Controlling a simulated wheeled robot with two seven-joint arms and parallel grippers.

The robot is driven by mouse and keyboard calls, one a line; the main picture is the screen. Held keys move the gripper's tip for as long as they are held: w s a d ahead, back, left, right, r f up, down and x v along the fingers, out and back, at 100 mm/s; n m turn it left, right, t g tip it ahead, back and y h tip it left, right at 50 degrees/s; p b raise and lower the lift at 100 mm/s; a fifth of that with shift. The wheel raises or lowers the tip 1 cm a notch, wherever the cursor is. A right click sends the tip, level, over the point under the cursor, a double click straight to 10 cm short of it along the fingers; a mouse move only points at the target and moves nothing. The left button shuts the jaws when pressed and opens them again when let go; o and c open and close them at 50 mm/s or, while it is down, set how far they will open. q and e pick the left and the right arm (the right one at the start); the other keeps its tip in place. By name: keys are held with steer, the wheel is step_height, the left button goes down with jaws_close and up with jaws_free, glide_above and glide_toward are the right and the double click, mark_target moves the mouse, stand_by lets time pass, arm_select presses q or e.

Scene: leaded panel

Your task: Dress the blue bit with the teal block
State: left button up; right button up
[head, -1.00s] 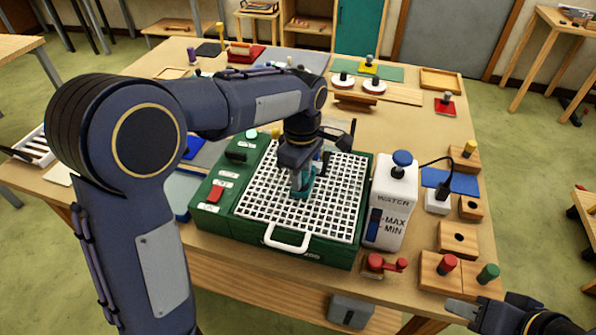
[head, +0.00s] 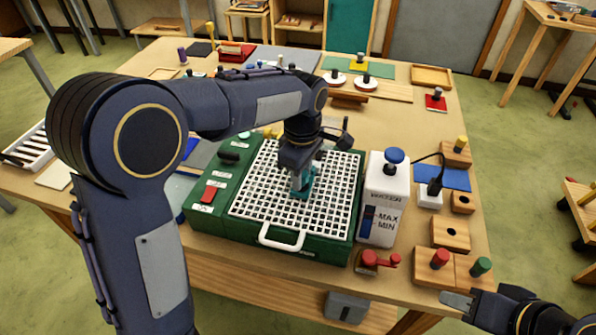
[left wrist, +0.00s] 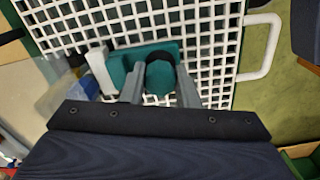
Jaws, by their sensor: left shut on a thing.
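My left gripper (head: 302,190) is low over the white grid (head: 262,205) of the green machine (head: 206,219). It is shut on the teal block (head: 309,182), near the middle of the grid. In the left wrist view the block's rounded teal grip (left wrist: 160,78) is between the fingers, and its flat teal base shows beside them against the grid.
A white water bottle (head: 385,195) with a blue cap stands right of the machine. Wooden blocks with red (head: 440,258) and green (head: 480,267) knobs sit at the front right. A red clamp (head: 378,259) is before the bottle.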

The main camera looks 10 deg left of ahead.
arm_select(q)
steer(key=shift+w+d, duration=0.1)
steer(key=shift+d, duration=0.05)
steer(key=shift+a+r, duration=0.1)
steer(key=shift+a, duration=0.1)
stand_by(0.3)
steer(key=shift+a, duration=0.55)
steer(key=shift+a, duration=0.2)
steer(key=shift+a, duration=0.45)
stand_by(0.3)
steer(key=shift+d+p, duration=0.2)
steer(key=shift+p, duration=0.1)
steer(key=shift+d, duration=0.5)
